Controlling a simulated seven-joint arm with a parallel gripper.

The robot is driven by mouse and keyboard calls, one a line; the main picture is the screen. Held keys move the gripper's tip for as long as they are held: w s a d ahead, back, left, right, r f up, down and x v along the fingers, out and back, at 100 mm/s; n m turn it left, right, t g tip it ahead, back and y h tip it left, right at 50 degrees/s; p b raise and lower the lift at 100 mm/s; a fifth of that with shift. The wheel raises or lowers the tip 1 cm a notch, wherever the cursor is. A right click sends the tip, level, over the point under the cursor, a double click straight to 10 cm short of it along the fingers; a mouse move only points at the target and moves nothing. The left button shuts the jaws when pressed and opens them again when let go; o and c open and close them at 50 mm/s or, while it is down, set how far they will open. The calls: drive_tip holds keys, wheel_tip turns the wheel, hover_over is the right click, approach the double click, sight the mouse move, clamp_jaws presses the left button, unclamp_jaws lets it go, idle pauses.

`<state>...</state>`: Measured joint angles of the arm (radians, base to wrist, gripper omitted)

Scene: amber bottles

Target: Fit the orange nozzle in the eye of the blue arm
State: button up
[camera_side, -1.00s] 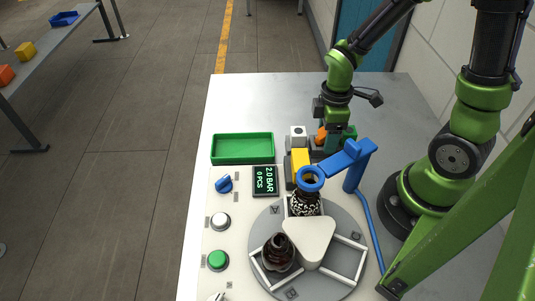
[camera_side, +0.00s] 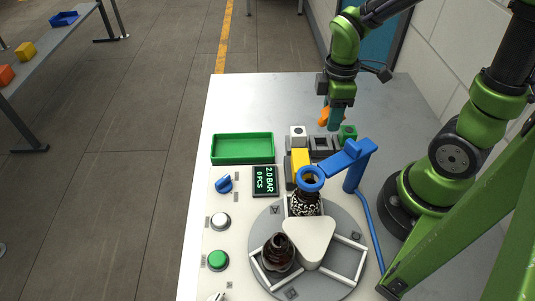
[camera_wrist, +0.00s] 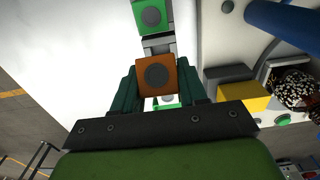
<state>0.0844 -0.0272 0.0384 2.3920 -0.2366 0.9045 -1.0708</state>
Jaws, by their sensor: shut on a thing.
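My gripper (camera_side: 330,117) is shut on the orange nozzle (camera_side: 323,117) and holds it above the row of small blocks at the back of the table. In the wrist view the orange nozzle (camera_wrist: 156,76) sits between the two green fingers, its square face with a dark round centre toward the camera. The blue arm (camera_side: 345,157) stands in front and to the right of my gripper. Its ring-shaped eye (camera_side: 311,179) is empty and sits over a dark bottle with a speckled pattern (camera_side: 305,203). The nozzle is well apart from the eye.
A white block (camera_side: 298,132), a grey holder (camera_side: 321,143), a green block (camera_side: 347,132) and a yellow block (camera_side: 300,159) stand below my gripper. A round turntable (camera_side: 340,276) carries an amber bottle (camera_side: 278,253). A green tray (camera_side: 242,149) lies left. The back table is clear.

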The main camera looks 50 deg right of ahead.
wheel_tip(320, 180, up, 3)
drive_tip(key=shift+f, duration=0.1)
drive_tip(key=shift+a+r, duration=0.25)
drive_tip(key=shift+r, duration=0.05)
drive_tip(key=a+r+n+h, duration=0.1)
drive_tip(key=a, duration=0.3)
drive_tip(key=s+a+r+n+g+h, duration=0.1)
drive_tip(key=a+n, duration=0.1)
drive_tip(key=a, duration=0.3)
drive_tip(key=a+r+n+h, duration=0.1)
drive_tip(key=a, duration=0.3)
drive_tip(key=shift+s+a+g+h, duration=0.2)
drive_tip(key=shift+a+g+h, duration=0.1)
drive_tip(key=shift+h, duration=0.1)
drive_tip(key=shift+s+a+r+m+g+h, duration=1.1)
drive_tip(key=shift+s+a+r+m+g, duration=1)
drive_tip(key=shift+s+a+r, duration=1.45)
drive_tip(key=shift+w+d+f, duration=0.1)
drive_tip(key=shift+d+f, duration=0.05)
drive_tip(key=shift+f, duration=1)
drive_tip(key=shift+w+d+f, duration=0.1)
drive_tip(key=shift+d+f, duration=0.05)
drive_tip(key=shift+f, duration=0.95)
drive_tip(key=shift+f, duration=0.75)
